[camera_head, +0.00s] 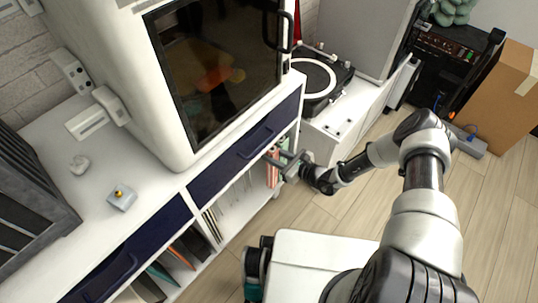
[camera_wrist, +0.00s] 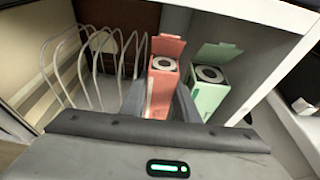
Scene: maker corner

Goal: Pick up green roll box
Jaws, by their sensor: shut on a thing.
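The green roll box (camera_wrist: 207,92) stands in the shelf compartment in the wrist view, with its lid flap up and a white roll inside. A pink roll box (camera_wrist: 160,88) of the same kind stands to its left. My gripper (camera_wrist: 159,107) has one finger on each side of the pink box and is shut on it. The right finger lies between the two boxes, and the green box is outside the jaws. In the head view my gripper (camera_head: 285,165) is at the right end of the open shelf. The pink box (camera_head: 271,170) shows there partly.
A wire rack (camera_wrist: 95,65) stands left of the boxes, and the compartment's white side wall is close on the right. Above the compartment is a dark blue drawer (camera_head: 245,150) with a handle. A turntable (camera_head: 318,80) stands on the neighbouring cabinet. The floor (camera_head: 330,205) in front is clear.

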